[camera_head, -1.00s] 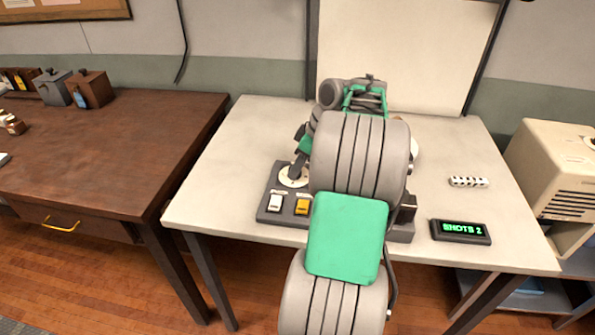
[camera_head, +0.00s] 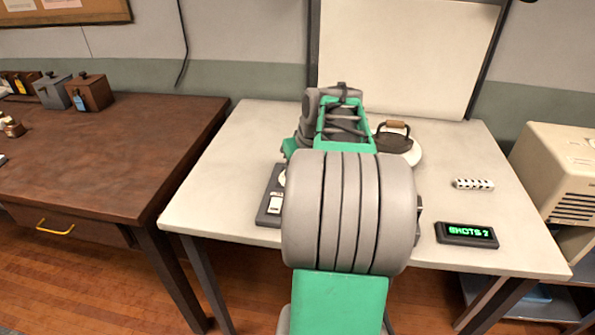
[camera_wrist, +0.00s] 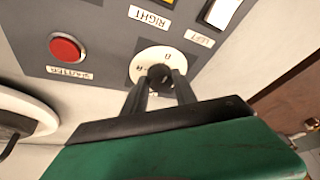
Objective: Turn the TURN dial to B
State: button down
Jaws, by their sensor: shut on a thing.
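In the wrist view the TURN dial is a white disc (camera_wrist: 150,56) with a dark knob (camera_wrist: 160,72) on a dark grey panel (camera_wrist: 100,18). My gripper (camera_wrist: 161,80) is shut on the knob, one finger on each side. Small letters mark the disc; they are upside down and too blurred to read surely, and the fingers hide part of it. In the head view my arm hides the gripper and most of the panel (camera_head: 268,214). Only a sliver of the dial shows at the arm's left edge.
In the wrist view a red button (camera_wrist: 66,48) is left of the dial, and the yellow RIGHT switch (camera_wrist: 160,2) and white LEFT switch (camera_wrist: 222,12) are above it. A kettle (camera_head: 393,142), a spotted block (camera_head: 473,184) and a SHOTS display (camera_head: 466,234) stand right of my arm.

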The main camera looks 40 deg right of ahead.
jog(key=shift+f, duration=0.1)
dwell(0.4)
jog(key=c, duration=1)
grip_release()
jog(key=shift+r, duration=0.2)
jog(key=v, duration=0.7)
jog(key=shift+s+r+p, duration=0.2)
jog(key=shift+r+p, duration=0.1)
jog(key=shift+p, duration=0.1)
